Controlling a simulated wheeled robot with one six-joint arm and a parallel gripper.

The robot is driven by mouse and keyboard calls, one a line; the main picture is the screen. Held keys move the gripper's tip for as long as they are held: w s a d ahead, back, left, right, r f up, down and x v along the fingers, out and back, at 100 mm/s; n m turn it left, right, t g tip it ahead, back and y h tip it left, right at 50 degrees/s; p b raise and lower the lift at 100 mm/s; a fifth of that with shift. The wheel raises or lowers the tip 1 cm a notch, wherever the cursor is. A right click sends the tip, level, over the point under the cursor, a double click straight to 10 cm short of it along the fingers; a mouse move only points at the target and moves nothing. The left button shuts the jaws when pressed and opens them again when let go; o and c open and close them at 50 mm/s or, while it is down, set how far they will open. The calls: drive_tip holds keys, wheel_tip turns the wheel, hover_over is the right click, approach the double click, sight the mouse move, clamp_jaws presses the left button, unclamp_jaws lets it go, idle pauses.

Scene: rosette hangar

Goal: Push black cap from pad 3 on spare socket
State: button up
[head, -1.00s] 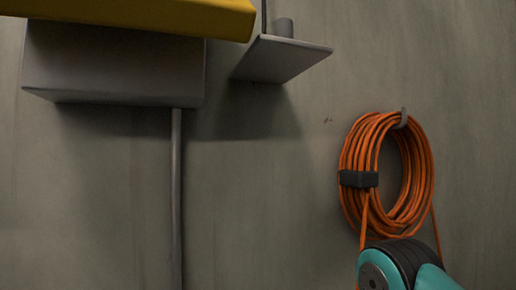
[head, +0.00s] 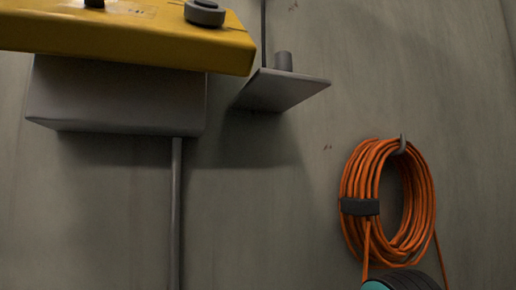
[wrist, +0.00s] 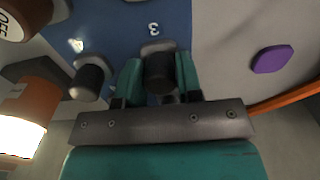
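In the wrist view a black cap (wrist: 159,72) stands at a grey mount on the blue panel (wrist: 110,22), just below the white number 3 (wrist: 153,29). The two teal fingers of my gripper (wrist: 160,80) are on either side of this cap, very close to it. I cannot tell whether they press on it or leave a small gap. A similar dark cap (wrist: 88,82) sits at another grey mount to the left. I cannot make out which thing is the spare socket. My gripper's fingers do not show in the head view.
In the wrist view an orange lamp (wrist: 32,100) with a bright lit end is at the left, near an OFF knob (wrist: 22,18). A purple plate (wrist: 272,59) is on the right. The head view shows a yellow box (head: 130,35), a small shelf (head: 280,90) and an orange cable coil (head: 350,180).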

clamp_jaws()
drive_tip(key=shift+r, duration=0.15)
drive_tip(key=shift+r+p, duration=2.9)
drive_tip(key=shift+p, duration=0.15)
